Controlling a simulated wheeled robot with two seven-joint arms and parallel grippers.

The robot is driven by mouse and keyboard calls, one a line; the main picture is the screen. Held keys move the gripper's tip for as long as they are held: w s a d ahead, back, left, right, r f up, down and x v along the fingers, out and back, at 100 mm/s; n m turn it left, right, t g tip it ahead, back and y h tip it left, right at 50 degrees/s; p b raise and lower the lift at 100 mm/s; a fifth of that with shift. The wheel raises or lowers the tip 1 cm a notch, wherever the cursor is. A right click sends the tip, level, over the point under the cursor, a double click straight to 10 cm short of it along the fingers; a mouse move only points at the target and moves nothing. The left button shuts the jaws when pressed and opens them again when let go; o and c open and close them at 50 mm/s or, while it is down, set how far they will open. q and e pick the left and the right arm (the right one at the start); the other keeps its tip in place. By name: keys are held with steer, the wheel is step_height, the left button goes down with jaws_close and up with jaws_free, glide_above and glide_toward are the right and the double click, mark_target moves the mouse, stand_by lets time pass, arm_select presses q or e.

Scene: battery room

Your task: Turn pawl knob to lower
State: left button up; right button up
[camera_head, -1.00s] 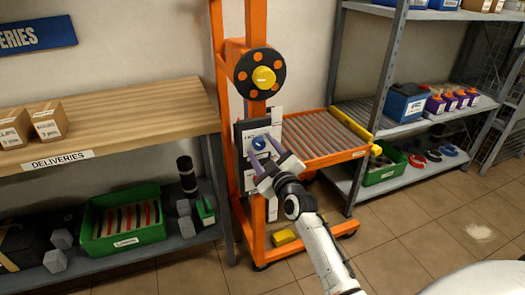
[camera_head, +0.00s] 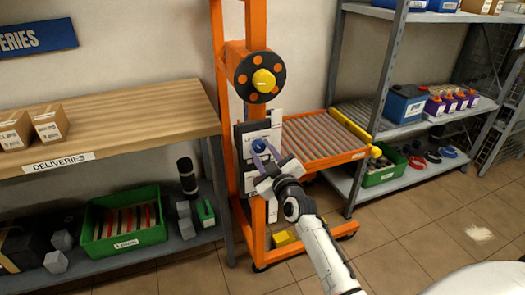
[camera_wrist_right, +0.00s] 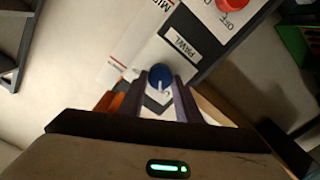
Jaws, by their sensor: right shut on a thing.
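The blue pawl knob (camera_head: 259,146) sits on the dark control panel (camera_head: 240,137) on the orange lift's column. In the right wrist view the knob (camera_wrist_right: 159,77) has a white pointer mark and lies below the PAWL label (camera_wrist_right: 181,43). My right gripper (camera_head: 264,150) has its purple fingers at the knob, one on each side, shut on it. In the wrist view the fingertips (camera_wrist_right: 160,77) flank the knob, and its lower part is partly hidden between them. My left gripper is not in view.
A black wheel with a yellow hub (camera_head: 263,80) is above the panel. The lift's roller platform (camera_head: 320,136) juts out to the right of the panel. A red OFF knob (camera_wrist_right: 235,8) is near the pawl knob. The deliveries bench (camera_head: 100,125) stands at left.

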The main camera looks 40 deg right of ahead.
steer(key=m+p, duration=0.1)
steer(key=m, duration=0.2)
steer(key=shift+r+m, duration=0.1)
steer(key=shift+m, duration=0.2)
steer(key=m+p, duration=0.1)
steer(key=m, duration=0.2)
steer(key=shift+m, duration=0.3)
steer(key=shift+d+m+p, duration=0.1)
steer(key=shift+m+p, duration=0.3)
steer(key=shift+m, duration=0.5)
steer(key=m, duration=0.3)
steer(key=shift+m, duration=2.2)
steer(key=o, duration=1.1)
steer(key=shift+c, duration=0.2)
steer(key=shift+s, duration=0.1)
